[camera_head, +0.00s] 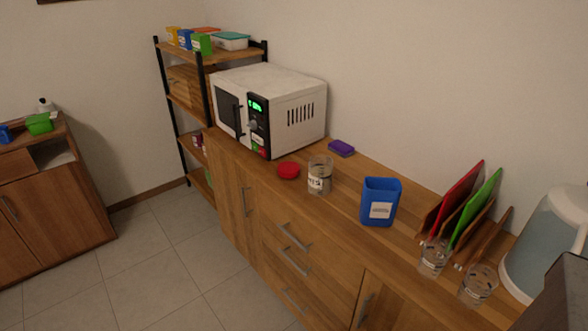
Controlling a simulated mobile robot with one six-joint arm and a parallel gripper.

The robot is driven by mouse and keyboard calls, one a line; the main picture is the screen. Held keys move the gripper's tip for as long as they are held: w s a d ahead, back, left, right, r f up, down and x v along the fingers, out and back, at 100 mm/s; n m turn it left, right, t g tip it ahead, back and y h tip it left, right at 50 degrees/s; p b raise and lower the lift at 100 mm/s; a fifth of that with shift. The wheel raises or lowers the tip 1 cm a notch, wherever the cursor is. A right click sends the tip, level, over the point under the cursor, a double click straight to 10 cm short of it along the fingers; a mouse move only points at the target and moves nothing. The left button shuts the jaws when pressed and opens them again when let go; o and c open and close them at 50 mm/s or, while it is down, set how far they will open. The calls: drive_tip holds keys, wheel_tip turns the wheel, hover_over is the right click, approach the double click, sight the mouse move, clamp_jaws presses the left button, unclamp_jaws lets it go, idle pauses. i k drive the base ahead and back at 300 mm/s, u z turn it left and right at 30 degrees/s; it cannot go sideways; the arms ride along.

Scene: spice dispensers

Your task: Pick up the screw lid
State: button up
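A round red lid (289,170), which looks like the screw lid, lies flat on the wooden counter in front of the microwave. A clear glass jar (320,175) with a white label stands just to its right, apart from the lid by a small gap. The jar's top appears uncovered. My gripper does not show in this view.
A white microwave (270,107) stands behind and left of the lid. A purple block (341,148) lies near the wall. A blue container (380,201), two glasses (433,257) and upright cutting boards (474,216) stand farther right. The counter's front edge is close to the lid.

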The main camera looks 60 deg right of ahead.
sight(285, 169)
drive_tip(key=u, duration=0.05)
drive_tip(key=i, duration=1)
drive_tip(key=z, duration=0.05)
